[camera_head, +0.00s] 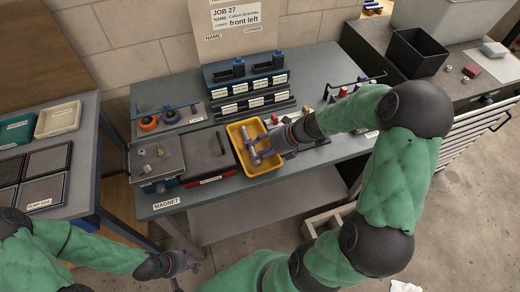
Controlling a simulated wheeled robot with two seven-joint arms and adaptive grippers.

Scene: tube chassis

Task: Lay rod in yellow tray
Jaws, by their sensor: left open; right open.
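The yellow tray (264,169) sits on the middle of the grey workbench. A slim silvery rod (246,135) appears to lie in its left part, partly hidden by my gripper. My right gripper (258,152) reaches in from the right over the tray, with its fingers open close to the rod. I cannot tell whether they touch it. My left gripper (193,267) is open and empty, low in front of the bench and away from the tray.
A dark red-and-black box (208,165) and a grey magnet unit (156,160) stand left of the tray. A labelled rack (245,90) stands behind it. A black bin (416,52) is on the right cabinet. The bench's front strip is clear.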

